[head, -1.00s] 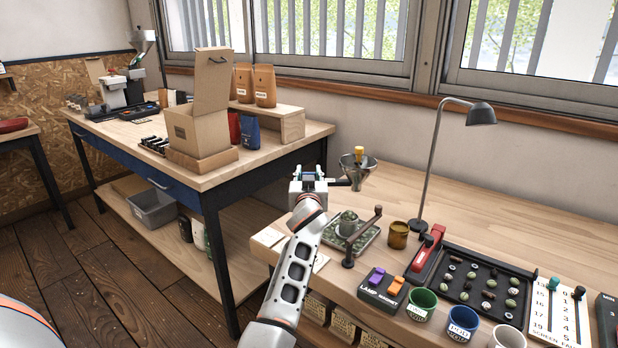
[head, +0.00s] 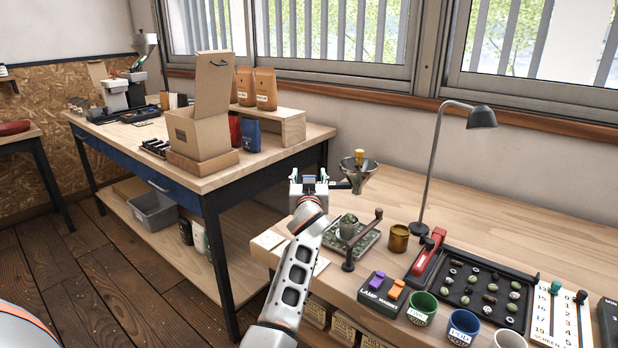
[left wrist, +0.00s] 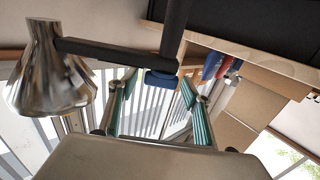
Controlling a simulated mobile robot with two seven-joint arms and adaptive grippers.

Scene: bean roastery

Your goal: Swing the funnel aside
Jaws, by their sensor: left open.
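The funnel (head: 358,182), shiny metal, hangs over the bench just right of my left gripper (head: 309,177) in the head view. A yellow-topped thing shows at its mouth. In the left wrist view the funnel (left wrist: 48,75) is at the upper left. A dark swing arm (left wrist: 108,52) runs from it to a dark post (left wrist: 176,28) with a blue end piece (left wrist: 161,79). My left gripper is open; its two teal-padded fingers stand either side of the blue piece's position in that view. I cannot tell whether they touch it. My right gripper is out of view.
Below the funnel, a patterned tray (head: 362,243) holds a green cup, beside a dark crank post (head: 348,262). A brown-gold cup (head: 398,238), a lamp (head: 481,117), a black bean tray (head: 478,308) and coloured cups stand to the right. The bench's back is clear.

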